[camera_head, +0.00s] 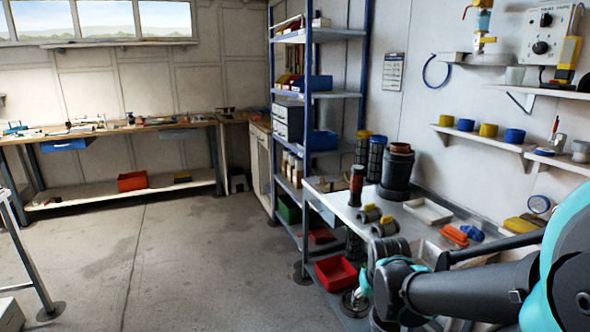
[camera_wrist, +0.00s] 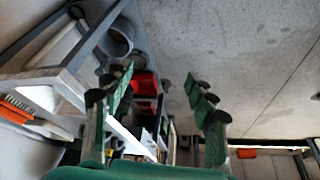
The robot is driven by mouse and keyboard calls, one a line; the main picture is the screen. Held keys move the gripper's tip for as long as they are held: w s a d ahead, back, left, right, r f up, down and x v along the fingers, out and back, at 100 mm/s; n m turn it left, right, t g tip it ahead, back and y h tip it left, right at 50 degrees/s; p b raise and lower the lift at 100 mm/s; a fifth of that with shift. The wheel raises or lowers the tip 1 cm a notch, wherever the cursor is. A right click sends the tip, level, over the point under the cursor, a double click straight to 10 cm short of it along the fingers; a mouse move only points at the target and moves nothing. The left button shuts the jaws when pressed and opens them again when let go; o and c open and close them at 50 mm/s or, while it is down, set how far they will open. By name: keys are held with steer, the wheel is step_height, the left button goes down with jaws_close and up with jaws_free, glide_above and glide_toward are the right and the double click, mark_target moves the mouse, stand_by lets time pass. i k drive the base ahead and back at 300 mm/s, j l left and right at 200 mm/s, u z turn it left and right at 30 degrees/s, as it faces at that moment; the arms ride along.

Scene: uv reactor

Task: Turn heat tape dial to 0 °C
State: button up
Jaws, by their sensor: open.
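A pale control box (camera_head: 558,28) is on the wall at the upper right of the head view. Two black knobs show on its face, an upper one (camera_head: 545,19) and a lower one (camera_head: 540,47). Their scale markings are too small to read, so I cannot tell which is the heat tape dial or where it points. My gripper (camera_wrist: 158,95) is open and empty in the wrist view, its green-padded fingers spread apart. It points toward the floor and workbench, away from the box. The box does not show in the wrist view.
A yellow handheld meter (camera_head: 568,55) stands against the box's right side. Wall shelves (camera_head: 482,137) with yellow and blue cups are below. A cluttered workbench (camera_head: 345,208) lies beside my arm. A red bin (camera_head: 336,272) is under it. The floor (camera_head: 190,250) at left is clear.

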mark_target(540, 48)
steer(key=z, duration=1.3)
